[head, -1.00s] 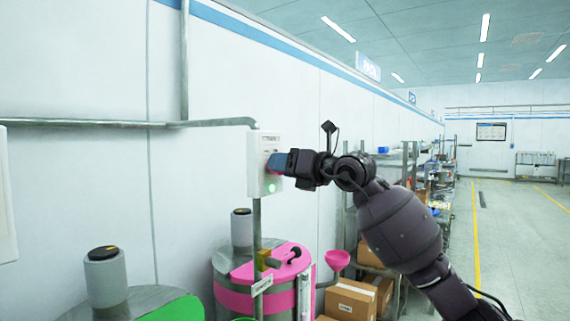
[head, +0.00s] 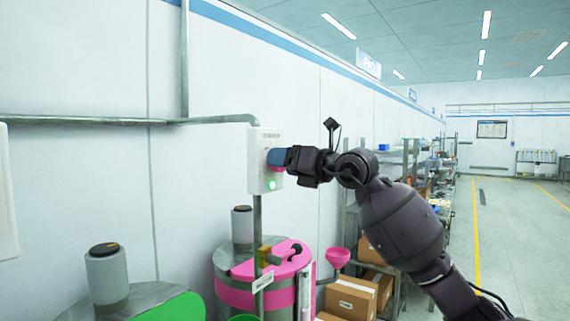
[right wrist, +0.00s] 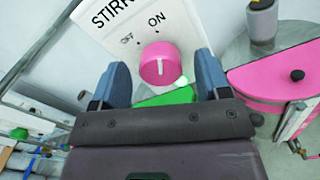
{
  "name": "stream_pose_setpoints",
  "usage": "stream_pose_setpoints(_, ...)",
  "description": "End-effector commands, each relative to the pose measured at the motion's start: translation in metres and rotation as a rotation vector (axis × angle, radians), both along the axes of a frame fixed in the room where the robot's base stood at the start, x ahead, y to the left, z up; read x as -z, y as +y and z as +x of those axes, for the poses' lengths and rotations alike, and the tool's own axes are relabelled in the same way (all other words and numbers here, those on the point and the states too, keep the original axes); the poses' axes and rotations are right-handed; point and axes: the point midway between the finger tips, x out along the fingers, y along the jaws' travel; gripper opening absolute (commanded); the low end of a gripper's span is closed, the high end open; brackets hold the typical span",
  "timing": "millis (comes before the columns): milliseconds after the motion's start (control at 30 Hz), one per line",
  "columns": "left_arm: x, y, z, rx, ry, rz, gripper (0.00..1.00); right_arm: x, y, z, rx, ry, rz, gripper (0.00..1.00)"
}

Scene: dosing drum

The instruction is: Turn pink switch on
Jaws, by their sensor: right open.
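The pink switch (right wrist: 160,64) is a round knob on a white box (head: 257,160) on a post by the wall. In the right wrist view its white mark points down toward my gripper, and the labels OFF and ON stand above it. My right gripper (right wrist: 163,85) is open, its two blue fingers on either side of the knob, with gaps visible to both. In the head view the right gripper (head: 277,157) is at the front of the box and mostly hides the knob. A green light (head: 271,184) glows below it. My left gripper is not in view.
A drum with a pink lid (head: 262,268) stands below the box, with a pink funnel (head: 338,257) beside it. A drum with a green lid (head: 170,308) is at lower left. Cardboard boxes (head: 350,298) and shelves stand to the right. A pipe (head: 90,121) runs along the wall.

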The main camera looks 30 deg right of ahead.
Motion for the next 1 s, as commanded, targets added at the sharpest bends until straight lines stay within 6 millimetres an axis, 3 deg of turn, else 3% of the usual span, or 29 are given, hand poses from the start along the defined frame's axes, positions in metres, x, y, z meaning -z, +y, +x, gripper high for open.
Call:
stream_pose_setpoints(600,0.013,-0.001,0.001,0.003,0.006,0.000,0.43,0.002,-0.036,-0.086,0.001,0.002,-0.001,0.70)
stream_pose_setpoints(1000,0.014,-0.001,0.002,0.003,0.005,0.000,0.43,0.000,-0.040,-0.097,0.000,0.001,0.000,0.70)
